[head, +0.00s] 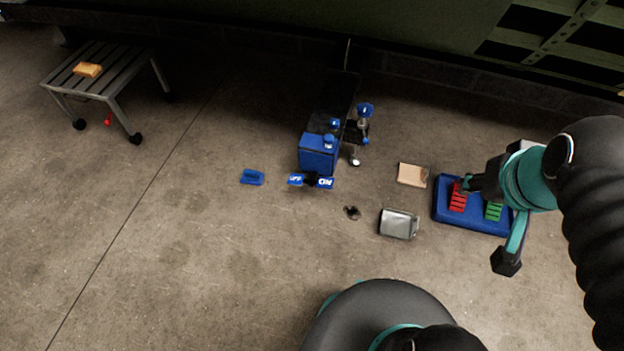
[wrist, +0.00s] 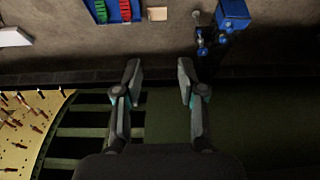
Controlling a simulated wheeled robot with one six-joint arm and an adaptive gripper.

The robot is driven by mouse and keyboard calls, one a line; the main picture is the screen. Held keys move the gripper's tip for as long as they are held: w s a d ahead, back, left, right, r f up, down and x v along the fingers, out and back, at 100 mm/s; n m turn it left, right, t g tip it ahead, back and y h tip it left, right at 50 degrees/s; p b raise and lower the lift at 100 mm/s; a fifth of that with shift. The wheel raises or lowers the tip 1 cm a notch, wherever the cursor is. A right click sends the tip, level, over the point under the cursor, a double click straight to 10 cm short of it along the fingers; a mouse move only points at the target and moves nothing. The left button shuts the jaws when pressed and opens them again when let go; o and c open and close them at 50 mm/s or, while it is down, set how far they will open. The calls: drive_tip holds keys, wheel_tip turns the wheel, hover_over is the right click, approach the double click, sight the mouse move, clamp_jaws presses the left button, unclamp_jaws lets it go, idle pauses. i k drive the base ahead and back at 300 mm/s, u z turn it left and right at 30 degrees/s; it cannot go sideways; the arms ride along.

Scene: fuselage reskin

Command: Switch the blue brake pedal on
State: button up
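Two small blue pedals sit at the near end of a blue machine in the head view. The right pedal (head: 325,182) carries white letters that look like an upside-down "ON". The left pedal (head: 295,180) has white letters too small to read surely. The blue machine (head: 318,155) also shows at the top right of the wrist view (wrist: 233,13).
The blue tray (head: 470,222) holds red and green pieces. A metal box (head: 398,224), a tan block (head: 412,175), a dark bit (head: 352,212) and a blue brush-like thing (head: 252,177) lie on the floor. A slatted table (head: 105,75) stands far left.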

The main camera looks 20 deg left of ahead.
sight(322, 182)
drive_tip(key=k, duration=0.5)
drive_tip(key=u, duration=1.35)
drive_tip(key=i, duration=0.65)
drive_tip(key=z, duration=1.3)
